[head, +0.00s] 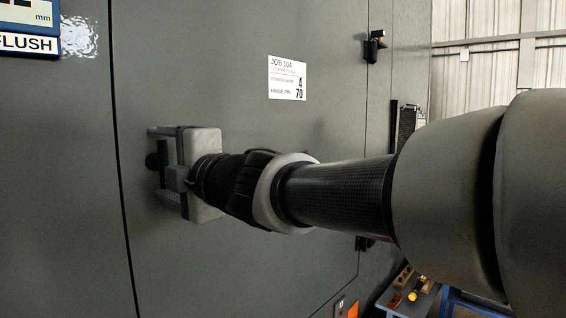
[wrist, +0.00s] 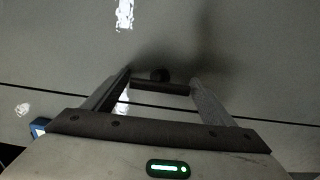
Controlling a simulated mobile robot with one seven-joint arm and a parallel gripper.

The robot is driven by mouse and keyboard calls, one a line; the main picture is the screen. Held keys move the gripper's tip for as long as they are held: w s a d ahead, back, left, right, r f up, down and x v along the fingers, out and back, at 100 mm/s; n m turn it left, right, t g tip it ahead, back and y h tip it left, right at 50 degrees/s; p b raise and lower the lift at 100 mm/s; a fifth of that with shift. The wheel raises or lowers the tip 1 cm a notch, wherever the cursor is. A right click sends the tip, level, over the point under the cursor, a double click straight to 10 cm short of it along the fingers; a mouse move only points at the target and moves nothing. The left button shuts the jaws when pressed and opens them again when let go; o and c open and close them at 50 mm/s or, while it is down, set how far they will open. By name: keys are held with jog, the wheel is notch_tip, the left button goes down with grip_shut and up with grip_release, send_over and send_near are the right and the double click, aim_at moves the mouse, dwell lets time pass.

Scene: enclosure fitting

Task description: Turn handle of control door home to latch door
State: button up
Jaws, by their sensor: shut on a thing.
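The grey control door (head: 300,190) fills the middle of the head view, with a thin dark seam along its left side. Its dark handle (head: 155,161) is near that seam, mostly hidden behind my gripper (head: 160,164). In the wrist view the handle (wrist: 160,87) is a short dark bar lying across the gap between the fingers, with a round dark hub behind it. My gripper (wrist: 160,80) is shut on the bar, one finger at each end. The door (wrist: 75,60) looks close behind the fingertips. I cannot tell whether the latch is engaged.
A blue-framed display marked FLUSH (head: 28,42) is on the panel left of the seam. A white job label (head: 287,78) is on the door. A hinge (head: 374,46) is at the door's right side. A small bench (head: 405,300) with loose parts stands at lower right.

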jog(key=o, duration=1)
jog(key=p+v, duration=0.4)
jog(key=v, duration=1.3)
jog(key=shift+s+d, duration=0.1)
jog(key=shift+d, duration=0.1)
